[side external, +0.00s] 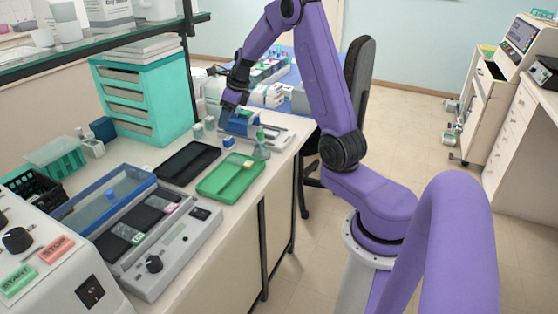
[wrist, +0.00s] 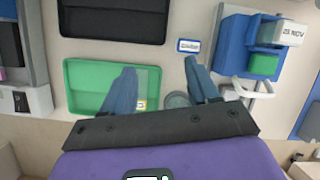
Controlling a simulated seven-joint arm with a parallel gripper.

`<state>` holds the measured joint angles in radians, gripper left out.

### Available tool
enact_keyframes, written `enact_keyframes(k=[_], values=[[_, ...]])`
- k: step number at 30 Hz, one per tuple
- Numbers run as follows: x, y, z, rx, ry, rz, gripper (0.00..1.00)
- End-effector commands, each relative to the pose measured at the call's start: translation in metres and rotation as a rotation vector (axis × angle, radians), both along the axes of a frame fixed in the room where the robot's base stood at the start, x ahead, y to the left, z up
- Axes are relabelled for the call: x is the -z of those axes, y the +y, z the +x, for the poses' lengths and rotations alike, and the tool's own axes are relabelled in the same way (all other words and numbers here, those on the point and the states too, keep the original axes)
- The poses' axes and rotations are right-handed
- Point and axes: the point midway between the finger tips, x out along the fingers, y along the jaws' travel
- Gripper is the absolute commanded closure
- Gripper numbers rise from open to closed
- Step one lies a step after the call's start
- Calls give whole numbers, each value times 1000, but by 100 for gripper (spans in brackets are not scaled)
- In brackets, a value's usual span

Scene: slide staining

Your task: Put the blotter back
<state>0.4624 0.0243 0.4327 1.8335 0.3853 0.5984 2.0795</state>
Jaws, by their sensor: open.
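No object can be told for certain as the blotter. At the right of the wrist view are a blue piece with a green part (wrist: 263,65) and a white block marked "NOV".
A black tray (side external: 177,166) lies behind the green tray, which holds a clear slide with a yellowish label (side external: 248,164). A teal drawer unit (side external: 150,95) and a grey machine (side external: 160,255) border the bench space.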

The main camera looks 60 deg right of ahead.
Motion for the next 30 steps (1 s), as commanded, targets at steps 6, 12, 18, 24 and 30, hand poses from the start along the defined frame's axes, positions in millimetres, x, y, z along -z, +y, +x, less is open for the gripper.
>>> enact_keyframes(k=[6, 12, 18, 24, 30], values=[[-15, 100, -13, -591, 15, -125, 41], [-25, 177, -50, -1136, 4, -239, 41], [-32, 236, -104, -1681, -30, -347, 41], [-37, 275, -168, -2222, -89, -453, 41], [-39, 293, -236, -2763, -174, -554, 41]])
